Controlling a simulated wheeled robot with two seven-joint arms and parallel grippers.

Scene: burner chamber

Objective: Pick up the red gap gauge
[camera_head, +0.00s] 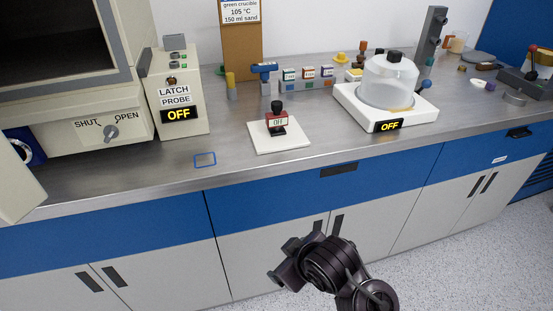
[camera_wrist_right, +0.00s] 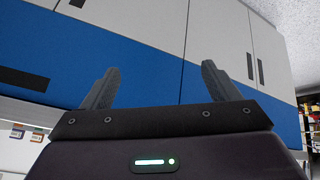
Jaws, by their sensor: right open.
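My right gripper (camera_head: 280,262) is in front of the bench cabinets, below the worktop edge and well apart from the gauge. In the right wrist view its two fingers (camera_wrist_right: 160,75) are spread with nothing between them, facing the blue and grey cabinet fronts. The gauge is not visible in that view. My left gripper is out of view.
A latch probe box (camera_head: 182,95) reading OFF and a chamber (camera_head: 60,70) stand left. A glass bell jar (camera_head: 388,82) on a white base is right of the plate. Small coloured blocks (camera_head: 308,76) stand behind.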

